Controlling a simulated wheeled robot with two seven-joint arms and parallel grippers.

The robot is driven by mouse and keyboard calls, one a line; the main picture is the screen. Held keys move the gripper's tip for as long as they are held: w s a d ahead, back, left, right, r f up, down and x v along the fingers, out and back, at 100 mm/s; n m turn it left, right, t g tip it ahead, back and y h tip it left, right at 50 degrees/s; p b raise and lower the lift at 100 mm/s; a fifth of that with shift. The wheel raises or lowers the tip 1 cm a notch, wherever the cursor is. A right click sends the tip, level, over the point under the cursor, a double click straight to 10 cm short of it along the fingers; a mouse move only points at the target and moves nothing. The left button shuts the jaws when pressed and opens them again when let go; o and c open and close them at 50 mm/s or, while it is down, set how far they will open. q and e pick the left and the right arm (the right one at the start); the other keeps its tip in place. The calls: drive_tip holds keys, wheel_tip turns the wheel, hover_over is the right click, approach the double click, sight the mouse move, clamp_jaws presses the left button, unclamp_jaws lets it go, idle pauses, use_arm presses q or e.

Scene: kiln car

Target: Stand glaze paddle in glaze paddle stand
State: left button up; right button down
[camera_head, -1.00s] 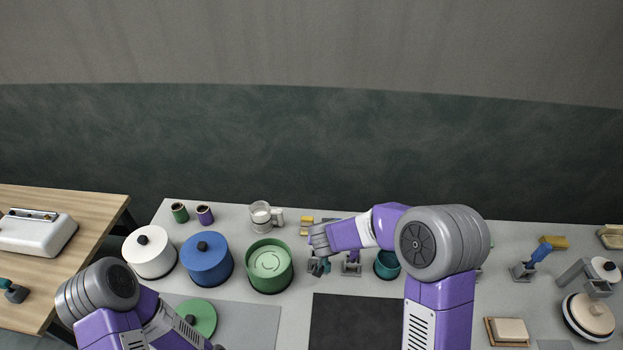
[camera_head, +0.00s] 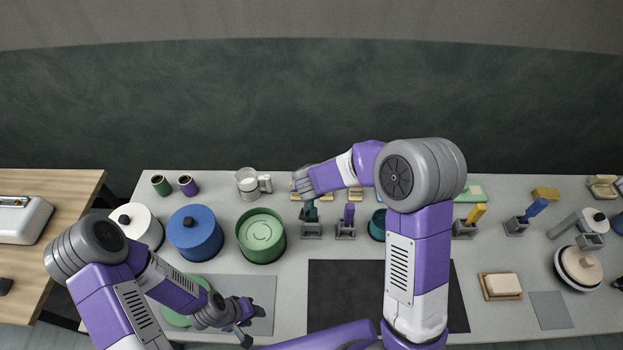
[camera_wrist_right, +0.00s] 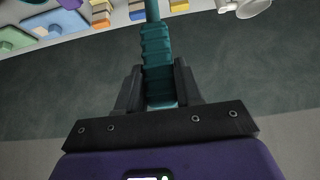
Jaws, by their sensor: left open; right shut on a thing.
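The glaze paddle (camera_head: 310,213) has a teal ribbed handle, and the right wrist view shows the handle (camera_wrist_right: 158,52) clamped between my right gripper's dark fingers. My right gripper (camera_head: 309,203) is shut on it. The handle shows just above a grey stand (camera_head: 311,231) at the back middle of the table. I cannot tell whether the paddle's lower end is inside the stand. My left gripper (camera_head: 248,326) is open and empty, low over the front left of the table beside a green lid (camera_head: 190,312).
Stands with a purple handle (camera_head: 349,213), a yellow handle (camera_head: 476,213) and a blue handle (camera_head: 536,208) line the right. A teal cup (camera_head: 377,225) is close by. Green (camera_head: 261,254) and blue pots (camera_head: 195,238) stand left. The dark mat (camera_head: 340,290) looks bare.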

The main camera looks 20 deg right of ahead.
sight(311, 202)
use_arm(q)
drive_tip(key=shift+f+b, duration=3.4)
drive_tip(key=shift+f, duration=0.2)
use_arm(e)
wheel_tip(311, 202, down, 10)
drive_tip(key=shift+f, duration=0.25)
use_arm(q)
drive_tip(key=shift+r, duration=0.1)
drive_tip(key=shift+r+p, duration=0.2)
drive_tip(key=shift+p, duration=0.15)
drive_tip(key=shift+r+p, duration=0.3)
drive_tip(key=shift+r, duration=0.05)
drive_tip(key=shift+f+b, duration=0.45)
use_arm(e)
drive_tip(key=shift+f, duration=0.6)
